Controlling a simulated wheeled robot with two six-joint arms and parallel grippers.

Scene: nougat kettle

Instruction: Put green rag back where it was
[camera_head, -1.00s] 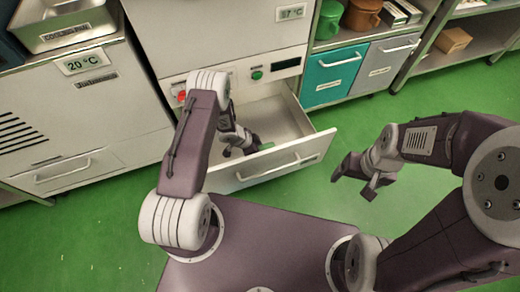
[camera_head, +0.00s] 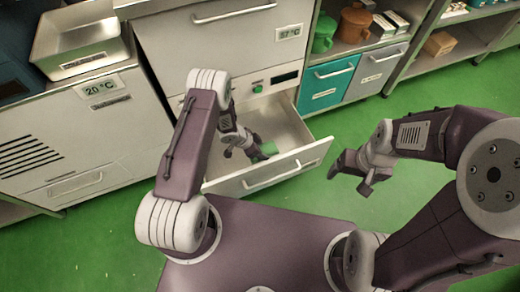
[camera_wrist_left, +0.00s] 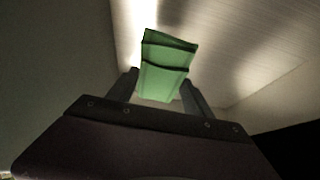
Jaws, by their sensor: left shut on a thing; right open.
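The green rag (camera_wrist_left: 165,62) is a folded cloth with dark fold lines, held between the two fingers of my left gripper (camera_wrist_left: 160,88) in the left wrist view. In the head view a small part of the green rag (camera_head: 268,149) shows beside my left gripper (camera_head: 256,152), which is inside the open drawer (camera_head: 282,172). My left gripper is shut on the rag; whether the rag touches the drawer bottom I cannot tell. My right gripper (camera_head: 350,176) is open and empty, over the green floor to the right of the drawer.
The drawer is pulled out under the machine with the 57 °C display (camera_head: 289,32). A teal drawer front (camera_head: 326,84) and a grey one (camera_head: 380,69) stand to the right. A metal cooling pan (camera_head: 80,40) sits at upper left. The floor at right is clear.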

